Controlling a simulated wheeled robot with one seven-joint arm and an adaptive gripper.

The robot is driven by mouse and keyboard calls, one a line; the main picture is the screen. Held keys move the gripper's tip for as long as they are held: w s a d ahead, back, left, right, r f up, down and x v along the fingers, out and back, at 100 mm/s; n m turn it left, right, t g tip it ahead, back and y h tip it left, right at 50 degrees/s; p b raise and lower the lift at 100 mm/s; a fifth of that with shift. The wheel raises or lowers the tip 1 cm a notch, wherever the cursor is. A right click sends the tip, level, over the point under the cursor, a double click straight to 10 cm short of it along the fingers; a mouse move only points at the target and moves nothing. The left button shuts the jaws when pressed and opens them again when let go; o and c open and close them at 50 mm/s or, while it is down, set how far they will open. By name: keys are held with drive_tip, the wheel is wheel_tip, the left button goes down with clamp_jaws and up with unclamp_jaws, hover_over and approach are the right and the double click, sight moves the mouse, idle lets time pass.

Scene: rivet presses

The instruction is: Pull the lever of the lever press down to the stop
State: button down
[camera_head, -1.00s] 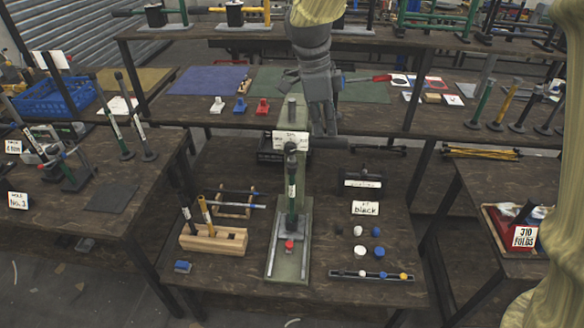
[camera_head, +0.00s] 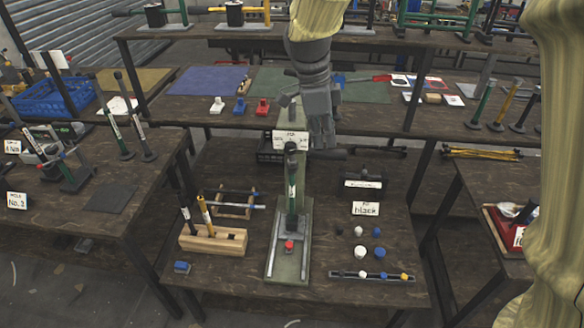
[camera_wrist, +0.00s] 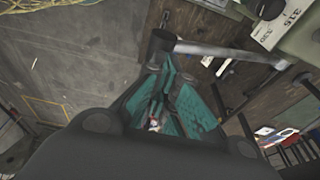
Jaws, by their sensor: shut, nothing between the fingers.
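The lever press is a pale green column on a base plate (camera_head: 289,262), standing in the middle of the front table with a white label on its head (camera_head: 291,140). Its lever reaches out to the right and ends in a dark grip (camera_head: 331,154). In the wrist view the lever is a grey bar (camera_wrist: 225,51) with a black end (camera_wrist: 161,43). My gripper (camera_head: 323,143) is at the lever's outer end, just above or against the grip; exact contact cannot be told. Its teal fingers (camera_wrist: 170,112) are shut, with the lever beyond them rather than between them.
A wooden block with upright tools (camera_head: 213,239) stands left of the press. Blue and white knobs (camera_head: 361,251) and a strip (camera_head: 372,276) lie to its right. A black fixture (camera_head: 367,184) stands behind them. A raised shelf (camera_head: 370,118) runs behind the press.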

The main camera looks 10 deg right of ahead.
sight(323, 151)
drive_tip(key=shift+f, duration=0.15)
drive_tip(key=shift+s+a+f+b, duration=0.15)
drive_tip(key=shift+s+f, duration=0.1)
drive_tip(key=shift+f, duration=0.45)
drive_tip(key=shift+s+f+b, duration=0.15)
drive_tip(key=shift+s+f, duration=0.1)
drive_tip(key=shift+f, duration=0.55)
drive_tip(key=shift+s+a+f, duration=0.1)
drive_tip(key=shift+s+f, duration=0.2)
drive_tip(key=shift+f, duration=0.55)
drive_tip(key=shift+s+f+b, duration=0.1)
drive_tip(key=shift+f+b, duration=0.25)
drive_tip(key=shift+f, duration=0.3)
drive_tip(key=shift+s+a+f+b, duration=0.15)
drive_tip(key=shift+f+b, duration=0.15)
drive_tip(key=shift+f, duration=1.4)
